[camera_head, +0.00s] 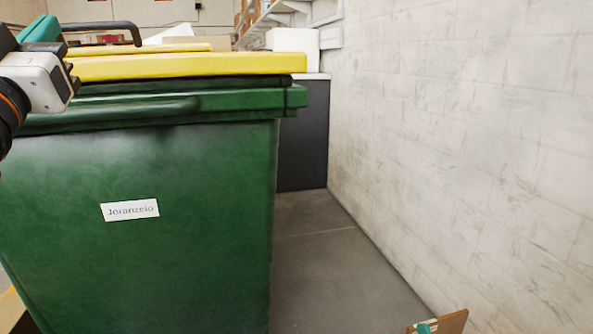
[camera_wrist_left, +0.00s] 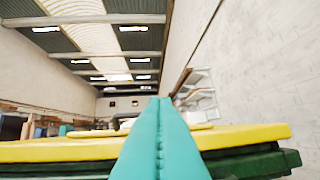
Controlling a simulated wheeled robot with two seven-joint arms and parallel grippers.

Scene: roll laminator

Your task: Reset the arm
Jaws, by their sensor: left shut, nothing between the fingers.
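My left gripper (camera_head: 42,30) is at the upper left of the head view, beside and above the rim of a big green bin. Its white wrist housing and teal fingers show there. In the left wrist view, the teal fingers (camera_wrist_left: 160,125) are pressed together, shut with nothing between them, in front of the bin's yellow lid. At the bottom edge of the head view, a small teal tip (camera_head: 425,328) shows against a brown flat piece (camera_head: 453,321). It matches my finger colour, but most of it is cut off, so its state is unclear.
The green bin (camera_head: 200,220), with a yellow lid (camera_head: 190,65) and a white label (camera_head: 130,210), fills the left. A dark cabinet (camera_head: 303,135) with a white box (camera_head: 293,41) stands behind. A pale wall (camera_head: 470,130) closes the right. Clear floor (camera_head: 325,270) lies between.

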